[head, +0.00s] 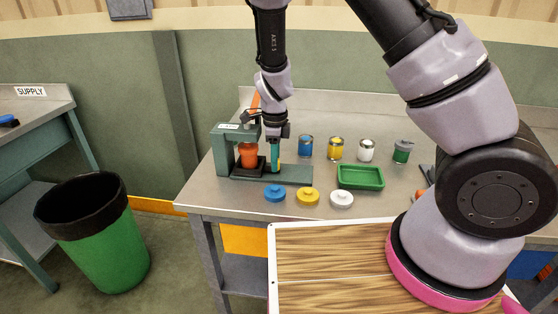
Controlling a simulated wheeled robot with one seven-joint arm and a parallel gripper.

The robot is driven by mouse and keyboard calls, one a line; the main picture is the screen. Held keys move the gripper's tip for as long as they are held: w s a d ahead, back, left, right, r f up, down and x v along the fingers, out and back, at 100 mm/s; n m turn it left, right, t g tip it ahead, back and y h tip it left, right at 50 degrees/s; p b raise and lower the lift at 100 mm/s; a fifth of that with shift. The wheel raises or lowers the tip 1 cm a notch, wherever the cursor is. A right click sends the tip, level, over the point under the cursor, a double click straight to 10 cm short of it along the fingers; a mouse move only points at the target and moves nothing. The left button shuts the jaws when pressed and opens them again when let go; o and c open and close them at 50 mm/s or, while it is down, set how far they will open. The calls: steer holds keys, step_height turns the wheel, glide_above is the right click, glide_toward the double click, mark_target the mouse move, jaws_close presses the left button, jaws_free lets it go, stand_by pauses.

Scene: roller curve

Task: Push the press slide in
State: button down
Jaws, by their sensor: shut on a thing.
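The press (225,148) is a grey-green frame at the left end of the workbench. Its flat base (296,174) runs out to the right. The black press slide (243,171) sits on this base, partly under the press arm, with an orange cup-like piece (248,158) upright on it. An upright teal handle (275,158) stands just right of the orange piece. My gripper (275,141) points down and is shut on the top of the teal handle. The fingers are small in view, and the handle's foot is hard to make out.
Blue (305,146), yellow (336,149), white (366,151) and green (402,152) cans stand right of the press. A green tray (360,187) and blue (275,194), yellow (307,197) and white (341,200) lids lie in front. A green bin (108,245) stands on the floor left.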

steer(key=c, duration=0.6)
jaws_free()
steer(key=shift+w+a, duration=0.1)
steer(key=shift+a, duration=0.15)
step_height(320, 180, up, 10)
steer(key=shift+f, duration=0.2)
steer(key=shift+r, duration=0.65)
